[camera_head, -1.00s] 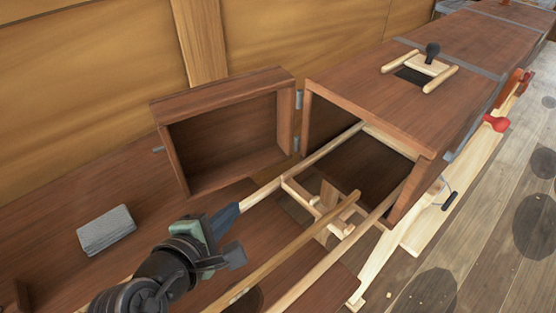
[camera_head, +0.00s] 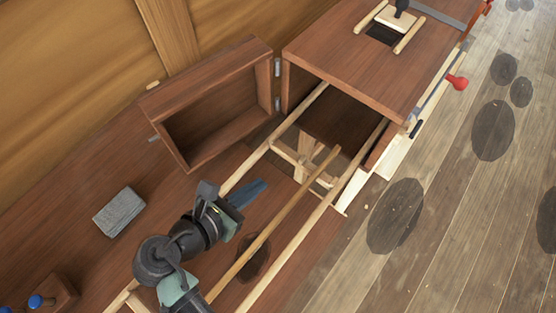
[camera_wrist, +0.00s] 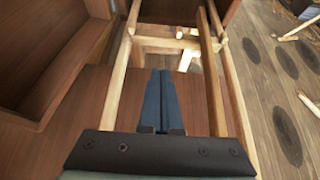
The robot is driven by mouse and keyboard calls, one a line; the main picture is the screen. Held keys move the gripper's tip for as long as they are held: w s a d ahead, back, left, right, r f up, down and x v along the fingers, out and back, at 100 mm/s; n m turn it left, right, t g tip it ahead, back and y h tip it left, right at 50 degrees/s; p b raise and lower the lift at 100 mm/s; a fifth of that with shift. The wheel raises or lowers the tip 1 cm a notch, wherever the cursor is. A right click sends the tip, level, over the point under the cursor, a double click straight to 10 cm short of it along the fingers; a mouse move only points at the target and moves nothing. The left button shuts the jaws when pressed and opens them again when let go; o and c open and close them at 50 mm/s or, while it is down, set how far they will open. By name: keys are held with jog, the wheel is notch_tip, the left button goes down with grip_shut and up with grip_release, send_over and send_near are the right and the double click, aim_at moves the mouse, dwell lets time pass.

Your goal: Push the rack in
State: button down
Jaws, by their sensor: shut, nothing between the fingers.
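The rack (camera_head: 320,205) is a frame of light wooden rails with cross pieces, sticking far out of the open end of a brown wooden box (camera_head: 350,45). Its inner end lies inside the dark opening. My gripper (camera_head: 262,184) is shut and empty, its blue fingers between the rack's left rail and its middle bar. In the wrist view the shut fingers (camera_wrist: 160,75) point toward the rack's cross piece (camera_wrist: 165,44), with a gap before it. I cannot tell the fingers' height against the rails.
The box's door (camera_head: 215,100) stands open to the left on its hinges. A grey block (camera_head: 119,211) lies on the brown surface at the left. A blue-knobbed piece (camera_head: 45,297) is at lower left. A red knob (camera_head: 457,82) sticks out at right, beside the plank floor (camera_head: 460,230).

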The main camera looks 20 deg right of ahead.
aim_at(288, 157)
jog(key=w+d, duration=0.1)
jog(key=d, duration=0.1)
jog(key=w+d+f, duration=0.1)
jog(key=w+d, duration=0.1)
jog(key=w+d+f, duration=0.1)
jog(key=d, duration=0.1)
jog(key=shift+w+d+p, duration=0.1)
jog(key=shift+w+p, duration=0.2)
jog(key=shift+w+d, duration=0.3)
jog(key=shift+d, duration=0.15)
jog(key=w+d, duration=0.3)
jog(key=d, duration=0.1)
jog(key=w+d, duration=0.4)
jog(key=d, duration=0.1)
jog(key=w+d+p, duration=0.1)
jog(key=w+d, duration=0.2)
jog(key=d, duration=0.2)
jog(key=shift+w+d+f, duration=0.1)
jog(key=shift+w+d, duration=0.15)
jog(key=shift+a, duration=0.1)
